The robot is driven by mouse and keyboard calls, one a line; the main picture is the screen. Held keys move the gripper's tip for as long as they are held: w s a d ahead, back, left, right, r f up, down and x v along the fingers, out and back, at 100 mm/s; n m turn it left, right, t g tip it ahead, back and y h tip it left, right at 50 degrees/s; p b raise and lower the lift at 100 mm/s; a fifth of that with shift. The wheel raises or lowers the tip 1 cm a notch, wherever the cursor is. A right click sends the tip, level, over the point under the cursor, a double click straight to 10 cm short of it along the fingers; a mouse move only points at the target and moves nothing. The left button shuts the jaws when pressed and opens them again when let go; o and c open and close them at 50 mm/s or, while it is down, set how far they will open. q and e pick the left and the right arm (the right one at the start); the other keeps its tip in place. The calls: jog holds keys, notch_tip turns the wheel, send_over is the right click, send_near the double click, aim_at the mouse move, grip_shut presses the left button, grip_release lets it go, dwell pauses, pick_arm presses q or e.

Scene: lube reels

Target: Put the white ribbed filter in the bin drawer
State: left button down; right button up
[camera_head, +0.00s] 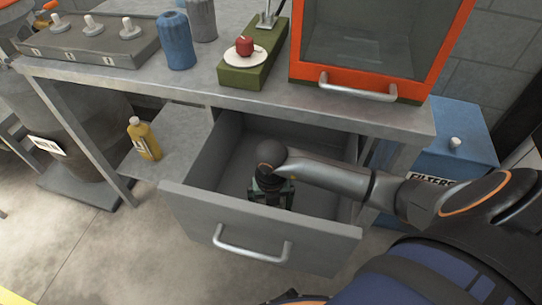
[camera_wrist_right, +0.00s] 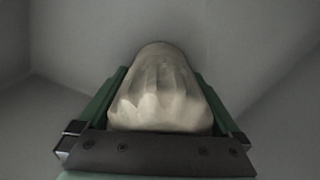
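The grey drawer (camera_head: 262,222) under the workbench is pulled open. My right gripper (camera_head: 271,197) reaches down into it. In the right wrist view the white ribbed filter (camera_wrist_right: 160,92) lies between the two green fingers of my right gripper (camera_wrist_right: 160,100), which close against its sides. Grey drawer walls surround it there. Whether the filter touches the drawer floor I cannot tell. In the head view the filter is hidden by the gripper and wrist. My left gripper is not in view.
On the bench (camera_head: 205,85) stand blue ribbed filter (camera_head: 176,40), a grey one (camera_head: 202,18), a green block with a red item (camera_head: 245,46), and an orange-framed cabinet (camera_head: 375,45). A yellow bottle (camera_head: 144,139) is on the lower shelf. A blue FILTERS bin (camera_head: 455,135) stands right.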

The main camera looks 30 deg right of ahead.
jog(key=shift+r, duration=0.5)
notch_tip(320, 180, up, 11)
jog(key=shift+f+p, duration=0.2)
jog(key=shift+p, duration=0.95)
jog(key=shift+r, duration=0.4)
